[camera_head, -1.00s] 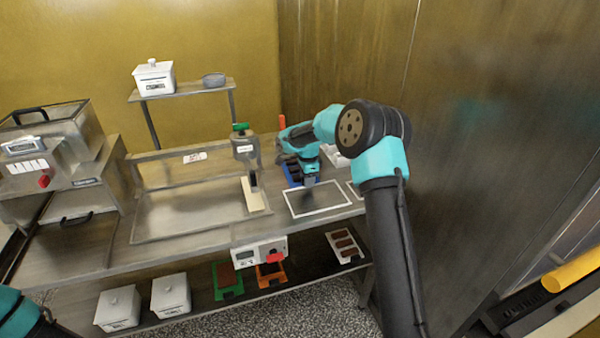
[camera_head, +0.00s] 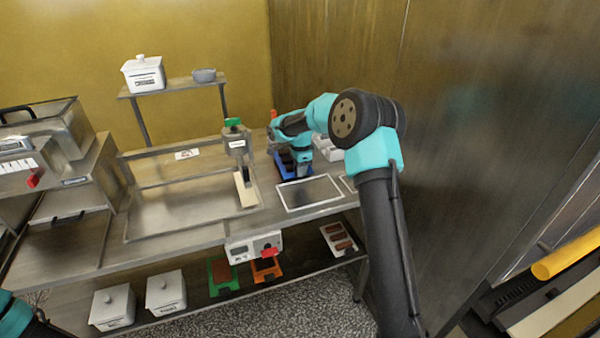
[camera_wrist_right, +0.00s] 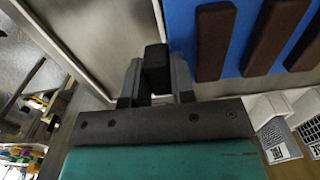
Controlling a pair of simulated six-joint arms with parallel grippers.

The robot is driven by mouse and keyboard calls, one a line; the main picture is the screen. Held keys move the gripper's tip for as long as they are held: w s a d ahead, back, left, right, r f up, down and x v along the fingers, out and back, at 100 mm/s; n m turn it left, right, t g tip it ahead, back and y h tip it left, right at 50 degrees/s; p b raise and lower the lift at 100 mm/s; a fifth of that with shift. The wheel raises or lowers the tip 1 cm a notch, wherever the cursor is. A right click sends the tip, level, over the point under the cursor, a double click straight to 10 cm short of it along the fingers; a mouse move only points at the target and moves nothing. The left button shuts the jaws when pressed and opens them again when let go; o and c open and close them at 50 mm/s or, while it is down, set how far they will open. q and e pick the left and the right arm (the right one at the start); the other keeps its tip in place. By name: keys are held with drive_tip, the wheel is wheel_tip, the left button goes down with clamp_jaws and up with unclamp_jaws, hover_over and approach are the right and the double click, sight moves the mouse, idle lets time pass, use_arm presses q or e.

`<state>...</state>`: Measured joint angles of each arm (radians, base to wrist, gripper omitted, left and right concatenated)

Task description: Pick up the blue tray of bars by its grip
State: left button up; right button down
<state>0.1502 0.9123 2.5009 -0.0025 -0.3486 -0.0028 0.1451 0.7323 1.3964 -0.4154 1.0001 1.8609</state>
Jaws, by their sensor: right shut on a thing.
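The blue tray (camera_head: 284,161) stands at the back right of the steel table, partly hidden behind my right arm. In the right wrist view the blue tray (camera_wrist_right: 181,38) fills the upper right, with several dark brown bars (camera_wrist_right: 214,40) lying side by side in it. Its black grip (camera_wrist_right: 155,62) sticks out at the near edge. My right gripper (camera_head: 301,172) is at the tray's front edge. In the wrist view my right gripper (camera_wrist_right: 156,80) is shut on the grip, one finger on each side. My left gripper is out of view; only part of my left arm shows at lower left.
A white-outlined rectangle (camera_head: 309,206) on the table in front is clear. A dispenser (camera_head: 238,150) with a green top stands to the left, by a shallow steel basin (camera_head: 185,212). White containers (camera_head: 331,148) stand right of the tray. A wall rises at the right.

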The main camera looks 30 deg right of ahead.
drive_tip(key=shift+s+r, duration=0.1)
drive_tip(key=shift+r, duration=0.7)
drive_tip(key=s+a, duration=0.2)
drive_tip(key=s, duration=0.2)
drive_tip(key=s+a+r, duration=0.1)
drive_tip(key=s+a, duration=0.2)
drive_tip(key=s, duration=0.2)
drive_tip(key=s+a, duration=0.3)
drive_tip(key=s, duration=0.1)
drive_tip(key=shift+s+a+r, duration=0.15)
drive_tip(key=shift+s+a, duration=0.05)
drive_tip(key=shift+s, duration=0.05)
